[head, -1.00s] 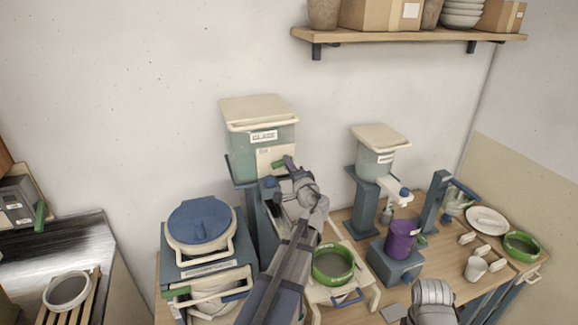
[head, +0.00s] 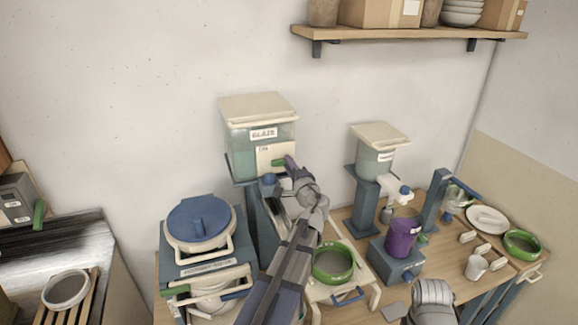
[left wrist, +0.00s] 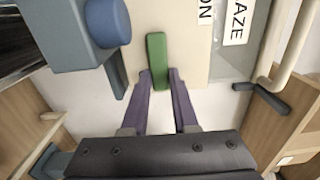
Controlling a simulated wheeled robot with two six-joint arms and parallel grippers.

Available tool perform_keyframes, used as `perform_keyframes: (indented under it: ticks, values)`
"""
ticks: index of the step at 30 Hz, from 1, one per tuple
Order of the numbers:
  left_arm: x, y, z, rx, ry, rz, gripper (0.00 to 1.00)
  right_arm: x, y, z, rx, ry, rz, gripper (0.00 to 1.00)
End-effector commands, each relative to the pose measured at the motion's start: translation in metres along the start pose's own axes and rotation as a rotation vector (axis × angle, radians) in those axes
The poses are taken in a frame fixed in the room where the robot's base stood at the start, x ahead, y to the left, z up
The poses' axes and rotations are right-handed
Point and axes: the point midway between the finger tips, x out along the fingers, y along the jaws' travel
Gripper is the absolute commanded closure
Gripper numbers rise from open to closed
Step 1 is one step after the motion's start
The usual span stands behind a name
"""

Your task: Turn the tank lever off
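The large glaze tank (head: 260,135) stands on a dark stand against the wall, with a cream lid and a label. Its green lever (head: 279,163) sits on the cream front plate (left wrist: 190,45) and points toward my left gripper (head: 288,166). In the left wrist view the lever (left wrist: 157,58) lies straight ahead, its near end between the purple fingertips of my left gripper (left wrist: 160,78). The fingers look apart, one on each side of the lever end; contact is not clear. Part of an "ON" marking shows beside the lever.
A blue knob (head: 269,180) sits just below the tank plate. A smaller tank (head: 376,160) stands to the right, above a purple bucket (head: 403,238). A green-rimmed bowl (head: 333,262) is below my left arm.

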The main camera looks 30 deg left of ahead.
Motion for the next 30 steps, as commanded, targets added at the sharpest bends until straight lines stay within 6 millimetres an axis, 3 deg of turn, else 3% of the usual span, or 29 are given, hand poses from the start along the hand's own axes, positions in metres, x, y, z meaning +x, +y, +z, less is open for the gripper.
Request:
perform_keyframes:
  ticks: [1,8,17,30]
  values:
    - [-0.001,0.001,0.000,0.000,0.000,0.001,0.68,0.000,0.000,0.000,0.000,0.000,0.000,0.50]
    - [0.000,0.000,0.000,-0.001,0.000,0.001,0.43,0.000,0.000,0.000,0.000,0.000,0.000,0.50]
    - [-0.004,0.000,0.000,-0.001,0.001,0.001,0.43,0.000,0.000,0.000,0.000,0.000,0.000,0.50]
    - [-0.068,0.001,0.001,-0.001,0.002,0.001,0.43,0.000,0.000,0.000,0.000,0.000,0.000,0.50]
